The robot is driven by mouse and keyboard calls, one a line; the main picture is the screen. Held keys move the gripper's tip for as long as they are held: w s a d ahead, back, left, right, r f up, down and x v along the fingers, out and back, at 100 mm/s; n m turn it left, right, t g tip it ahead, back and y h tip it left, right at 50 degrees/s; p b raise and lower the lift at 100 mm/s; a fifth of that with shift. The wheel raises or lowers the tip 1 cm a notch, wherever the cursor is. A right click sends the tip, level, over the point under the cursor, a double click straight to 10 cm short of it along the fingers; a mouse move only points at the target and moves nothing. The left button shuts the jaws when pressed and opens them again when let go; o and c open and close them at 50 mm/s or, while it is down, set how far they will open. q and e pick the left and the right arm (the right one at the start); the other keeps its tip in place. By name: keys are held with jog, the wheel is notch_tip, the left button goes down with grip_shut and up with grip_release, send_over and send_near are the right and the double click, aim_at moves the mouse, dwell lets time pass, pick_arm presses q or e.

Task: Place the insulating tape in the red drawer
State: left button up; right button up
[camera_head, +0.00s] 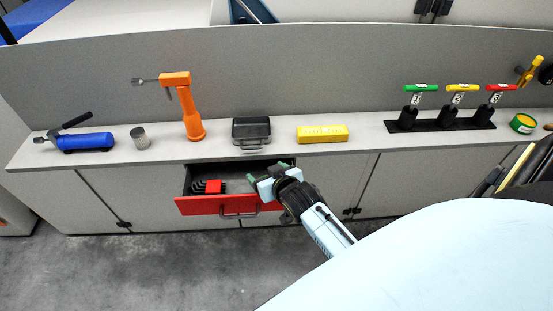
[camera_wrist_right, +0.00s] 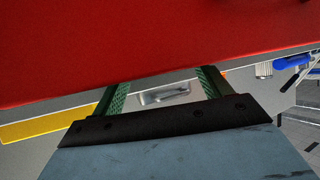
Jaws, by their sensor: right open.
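The red drawer (camera_head: 228,205) is pulled open under the counter; a small red block with black parts (camera_head: 208,186) lies inside. A round green and yellow thing (camera_head: 523,123), which looks like the insulating tape, sits at the counter's right end. My right gripper (camera_head: 268,175) is open, over the right part of the open drawer and partly covering it. In the right wrist view its green fingers (camera_wrist_right: 162,90) stand apart with nothing held; a grey metallic thing shows beyond them. A red surface (camera_wrist_right: 150,45), probably the drawer front, fills the top of that view. My left gripper is not in view.
On the counter (camera_head: 365,140) stand a blue cylinder tool (camera_head: 85,142), a grey can (camera_head: 139,138), an orange tool (camera_head: 190,115), a dark case (camera_head: 251,131), a yellow box (camera_head: 322,134) and a black rack (camera_head: 440,125) with coloured-handled tools. The floor at left is clear.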

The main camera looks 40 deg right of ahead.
jog(key=p+v, duration=0.1)
jog(key=v, duration=1.1)
jog(key=shift+p, duration=0.4)
dwell(0.5)
